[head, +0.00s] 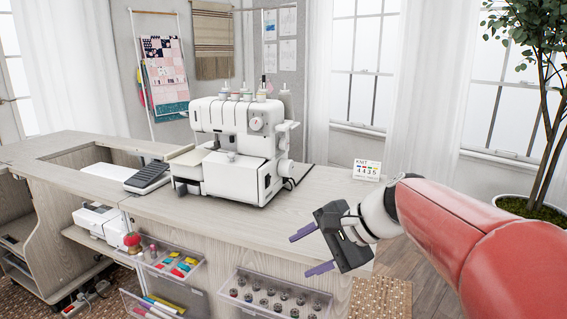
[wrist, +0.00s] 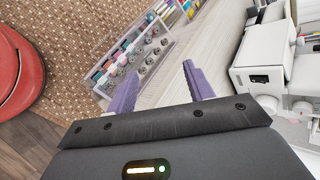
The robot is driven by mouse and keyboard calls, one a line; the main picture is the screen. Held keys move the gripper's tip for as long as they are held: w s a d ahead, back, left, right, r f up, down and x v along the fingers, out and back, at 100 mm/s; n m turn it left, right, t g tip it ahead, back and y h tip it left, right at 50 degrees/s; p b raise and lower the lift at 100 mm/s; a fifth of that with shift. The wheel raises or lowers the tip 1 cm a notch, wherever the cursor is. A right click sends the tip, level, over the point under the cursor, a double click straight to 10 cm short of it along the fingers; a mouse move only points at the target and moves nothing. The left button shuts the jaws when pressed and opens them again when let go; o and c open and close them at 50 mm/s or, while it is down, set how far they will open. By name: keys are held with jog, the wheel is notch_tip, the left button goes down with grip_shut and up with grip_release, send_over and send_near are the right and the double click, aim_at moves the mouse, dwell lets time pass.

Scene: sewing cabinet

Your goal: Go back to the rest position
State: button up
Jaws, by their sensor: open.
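My gripper (head: 310,251) is at the end of my red arm, above the front right part of the cabinet top. Its two purple fingers are apart, with nothing between them. In the wrist view the open gripper (wrist: 158,88) points toward the cabinet's front edge. A white overlock sewing machine (head: 232,150) stands on the cabinet top (head: 300,190), to the left of my gripper and apart from it. The machine also shows at the right of the wrist view (wrist: 262,65).
An open clear drawer of bobbins (head: 272,296) sticks out below my gripper. Another open drawer with colored items (head: 172,262) is further left. A small card (head: 367,168) stands at the cabinet's back right. A black pedal (head: 148,176) lies on the left. A potted plant (head: 540,205) stands at right.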

jog(key=s+d+f+n+t+h, duration=0.1)
jog(key=s+d+f+n+h, duration=0.3)
jog(key=s, duration=0.4)
jog(key=s+d+f+n+h, duration=0.4)
jog(key=s+d+f+n, duration=0.1)
jog(key=s, duration=0.4)
jog(key=shift+s+d+n+t+h, duration=0.15)
jog(key=shift+d+n+t+h, duration=0.2)
jog(key=shift+d, duration=0.45)
jog(key=shift+c, duration=0.2)
